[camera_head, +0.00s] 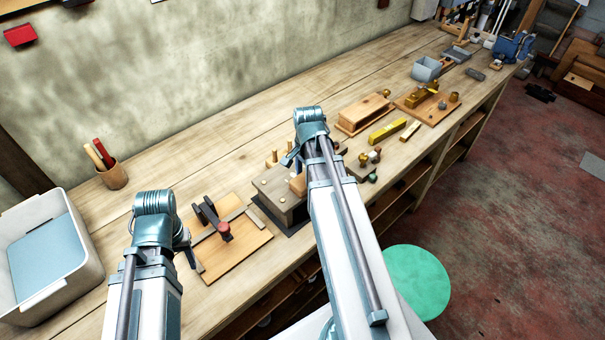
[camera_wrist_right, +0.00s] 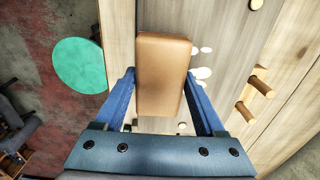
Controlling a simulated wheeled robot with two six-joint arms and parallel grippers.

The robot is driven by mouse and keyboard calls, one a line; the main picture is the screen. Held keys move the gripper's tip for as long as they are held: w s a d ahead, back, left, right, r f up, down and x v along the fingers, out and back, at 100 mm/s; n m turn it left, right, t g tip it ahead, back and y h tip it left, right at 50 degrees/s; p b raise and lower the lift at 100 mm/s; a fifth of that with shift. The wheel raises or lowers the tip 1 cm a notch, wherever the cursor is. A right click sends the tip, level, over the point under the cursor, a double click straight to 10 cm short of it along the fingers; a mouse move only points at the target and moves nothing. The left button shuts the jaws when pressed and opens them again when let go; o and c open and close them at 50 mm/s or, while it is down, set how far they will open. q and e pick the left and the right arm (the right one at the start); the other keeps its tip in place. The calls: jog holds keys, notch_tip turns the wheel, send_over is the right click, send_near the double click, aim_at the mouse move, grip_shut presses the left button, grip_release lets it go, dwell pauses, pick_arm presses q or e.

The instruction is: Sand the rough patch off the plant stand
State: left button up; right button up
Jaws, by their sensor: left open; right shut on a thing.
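The plant stand appears to be the grey-brown wooden piece (camera_head: 272,191) with pale round spots on the bench. Its top fills much of the right wrist view (camera_wrist_right: 215,40). Pale spots (camera_wrist_right: 200,73) show beside the block there; I cannot tell whether they are the rough patch. My right gripper (camera_wrist_right: 163,98) is shut on a tan sanding block (camera_wrist_right: 163,75), over the stand's top. The block (camera_head: 298,186) partly shows beside my right arm in the head view; contact with the stand is unclear. My left gripper (camera_head: 190,252) is open and empty, left of the wooden board.
A wooden board (camera_head: 246,256) with a dark clamp-like tool (camera_head: 211,215) lies left of the stand. A white bin (camera_head: 75,288) and a cup of markers (camera_head: 114,177) stand farther left. A green round stool (camera_head: 416,280) stands on the floor.

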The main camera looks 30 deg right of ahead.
aim_at(293, 172)
jog(key=shift+s+r, duration=0.1)
jog(key=shift+s, duration=0.15)
jog(key=shift+w, duration=0.9)
jog(key=shift+w+a, duration=0.35)
jog(key=shift+w, duration=0.55)
jog(key=shift+w, duration=0.1)
jog(key=shift+w+a, duration=0.15)
jog(key=shift+w, duration=0.8)
jog(key=shift+w+a, duration=0.15)
jog(key=shift+w, duration=0.75)
jog(key=shift+d+f, duration=0.15)
jog(key=shift+f, duration=0.1)
